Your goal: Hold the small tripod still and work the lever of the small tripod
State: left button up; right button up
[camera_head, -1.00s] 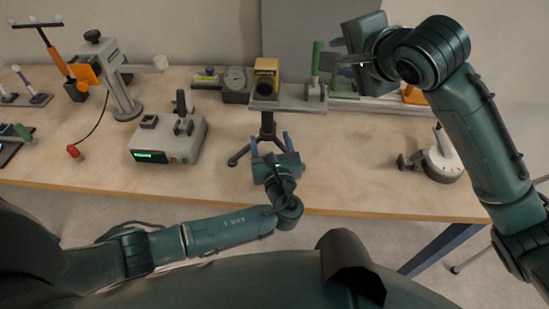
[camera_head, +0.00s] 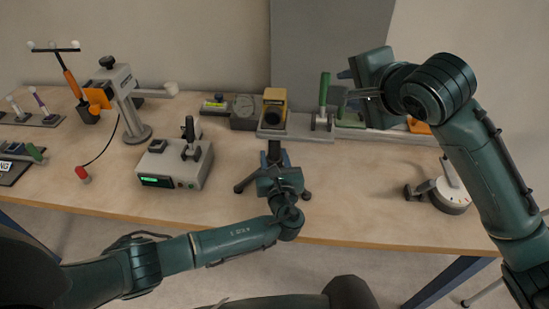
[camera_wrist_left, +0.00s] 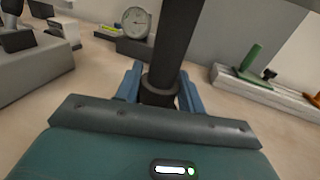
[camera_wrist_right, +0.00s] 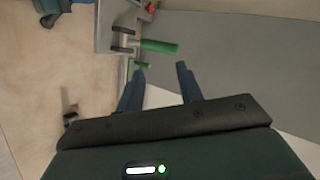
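The small tripod stands near the table's front edge on dark legs, with a dark column (camera_head: 274,151) and a grey top plate (camera_head: 297,135). Its green-handled lever (camera_head: 324,90) stands upright on the right of the plate. My left gripper (camera_head: 277,168) is low at the column. In the left wrist view the column (camera_wrist_left: 172,45) passes between the fingers, which look spread; contact is unclear. My right gripper (camera_head: 352,84) is open and empty, just right of the lever. In the right wrist view the green handle (camera_wrist_right: 158,46) lies beyond the fingertips (camera_wrist_right: 161,70).
A yellow box device (camera_head: 274,108) sits on the plate. A grey box with a joystick (camera_head: 174,164) stands to the left. A round white-topped device (camera_head: 450,194) stands at the right. A grey rail (camera_head: 390,136) with a green handle (camera_wrist_left: 252,57) lies behind.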

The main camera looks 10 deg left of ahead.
pick_arm(q)
grip_shut()
dwell(0.3)
pick_arm(e)
jog(key=shift+w+d+f, duration=0.15)
jog(key=shift+w+f, duration=0.05)
jog(key=shift+w, duration=0.15)
jog(key=c, duration=0.3)
jog(key=w+d+f+g+y, duration=0.1)
jog(key=w, duration=0.1)
jog(key=w+d+f+g+y, duration=0.1)
jog(key=w+g, duration=0.1)
jog(key=w+f+n+g+y, duration=0.1)
jog(key=w+f, duration=0.1)
jog(key=shift+d+f, duration=0.1)
jog(key=shift+d, duration=0.3)
grip_shut()
jog(key=shift+w+d+f+g+y, duration=0.15)
jog(key=shift+w+d+f+y, duration=0.1)
jog(key=shift+w+d+y, duration=0.6)
jog(key=shift+w+d+f+g+y, duration=0.15)
jog(key=shift+w+d+y, duration=0.35)
jog(key=shift+y, duration=0.6)
jog(key=shift+w+d+f+g+y, duration=0.1)
jog(key=shift+w+d+f+y, duration=0.2)
jog(key=shift+w+d+y, duration=0.55)
jog(key=shift+s+a, duration=0.15)
